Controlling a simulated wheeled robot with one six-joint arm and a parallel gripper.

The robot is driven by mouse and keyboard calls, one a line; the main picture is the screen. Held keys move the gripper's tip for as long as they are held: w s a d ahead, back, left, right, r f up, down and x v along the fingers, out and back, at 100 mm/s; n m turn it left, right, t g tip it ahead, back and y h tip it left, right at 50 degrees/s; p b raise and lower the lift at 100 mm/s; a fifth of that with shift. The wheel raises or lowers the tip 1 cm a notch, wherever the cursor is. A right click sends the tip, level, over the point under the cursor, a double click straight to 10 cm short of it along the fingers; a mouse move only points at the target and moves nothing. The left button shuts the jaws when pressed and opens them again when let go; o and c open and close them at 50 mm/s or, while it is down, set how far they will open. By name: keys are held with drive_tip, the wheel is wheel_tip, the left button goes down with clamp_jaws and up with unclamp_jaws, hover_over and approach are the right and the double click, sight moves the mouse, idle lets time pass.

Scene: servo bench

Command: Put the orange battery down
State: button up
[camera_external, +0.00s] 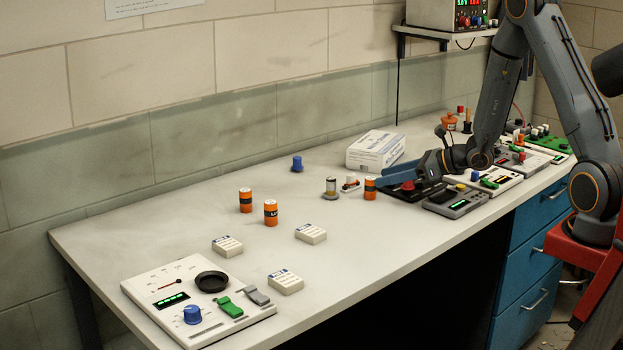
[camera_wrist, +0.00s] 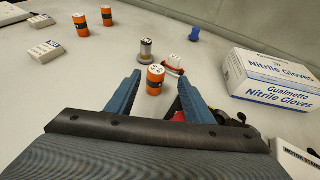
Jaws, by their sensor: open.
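An orange battery (camera_external: 370,189) with a dark band stands upright on the bench just left of my gripper (camera_external: 386,178). In the wrist view the same battery (camera_wrist: 155,82) stands between the tips of my two blue fingers (camera_wrist: 158,78), with a gap on each side. My gripper is open and holds nothing. Two more orange batteries stand upright further left: one at the back (camera_external: 245,201) and one nearer the front (camera_external: 270,214). They also show at the upper left of the wrist view.
Near the battery stand a grey-based cylinder (camera_external: 331,188) and a small white-and-red part (camera_external: 350,184). A glove box (camera_external: 375,150) is behind; a blue knob (camera_external: 297,164) stands further left. Devices (camera_external: 455,202) crowd the right. Small white boxes (camera_external: 311,234) and a panel (camera_external: 198,305) lie left, with bare bench between.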

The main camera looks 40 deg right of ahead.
sight(371, 178)
drive_tip(key=shift+a+p+x, duration=0.15)
drive_tip(key=shift+p+x, duration=0.3)
drive_tip(key=shift+x, duration=0.9)
drive_tip(key=shift+a+p+x, duration=0.15)
drive_tip(key=shift+p+x, duration=0.3)
drive_tip(key=shift+x, duration=0.95)
drive_tip(key=shift+s, duration=0.2)
clamp_jaws()
drive_tip(key=shift+r, duration=0.1)
